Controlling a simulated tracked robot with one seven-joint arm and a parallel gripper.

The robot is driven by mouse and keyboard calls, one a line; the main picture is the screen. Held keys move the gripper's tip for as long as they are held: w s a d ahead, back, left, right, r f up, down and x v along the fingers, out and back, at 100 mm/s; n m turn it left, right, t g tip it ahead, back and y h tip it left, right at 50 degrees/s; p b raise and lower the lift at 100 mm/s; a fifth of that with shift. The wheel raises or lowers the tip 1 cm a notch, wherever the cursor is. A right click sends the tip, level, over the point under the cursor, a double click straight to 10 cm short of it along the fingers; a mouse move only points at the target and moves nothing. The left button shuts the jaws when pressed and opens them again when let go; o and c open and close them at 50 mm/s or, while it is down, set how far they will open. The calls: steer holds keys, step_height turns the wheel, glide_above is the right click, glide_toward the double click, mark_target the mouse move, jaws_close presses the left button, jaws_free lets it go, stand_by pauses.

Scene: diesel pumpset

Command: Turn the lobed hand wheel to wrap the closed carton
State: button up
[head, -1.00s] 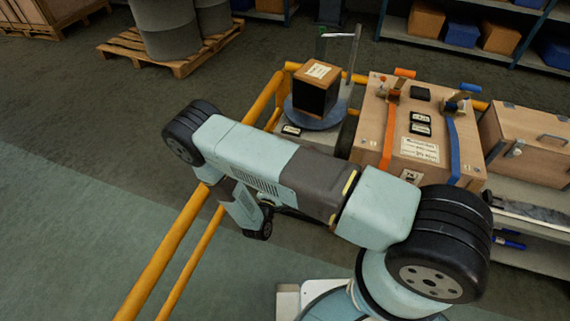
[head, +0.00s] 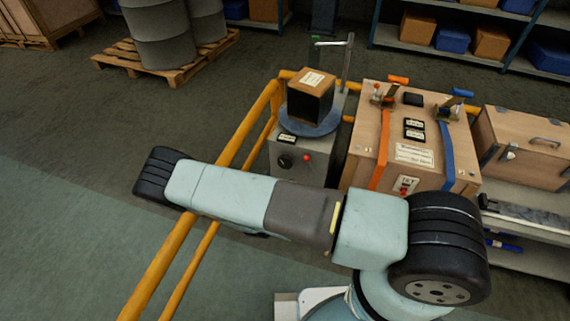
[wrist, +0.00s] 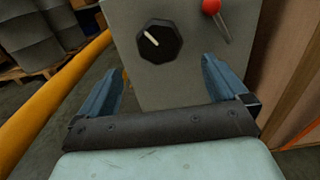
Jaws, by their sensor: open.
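The lobed hand wheel (wrist: 159,41) is a black knob with a pale pointer line on the front of a grey cabinet (wrist: 185,80). In the head view the wheel (head: 285,161) sits at the cabinet's upper left front. The closed carton (head: 309,97), brown and black with a white label on top, stands on a round blue-grey turntable (head: 312,124) above the cabinet. My gripper (wrist: 165,78) is open and empty in the wrist view, its two blue fingers apart, pointing at the cabinet front below the wheel. It touches nothing visibly. In the head view my arm hides the gripper.
A red-knobbed lever (wrist: 212,8) is right of the wheel. Yellow rails (head: 180,240) run along the left. A large wooden crate (head: 355,150) with orange and blue straps stands right of the cabinet. Drums on a pallet (head: 180,72) are at the back left.

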mark_target(284, 165)
steer(key=x, duration=1)
steer(key=c, duration=1)
steer(key=shift+o, duration=0.2)
steer(key=shift+m, duration=0.3)
steer(key=m, duration=0.6)
steer(key=shift+a, duration=0.1)
steer(key=m, duration=0.6)
steer(key=shift+s+m, duration=0.1)
steer(key=shift+m, duration=0.2)
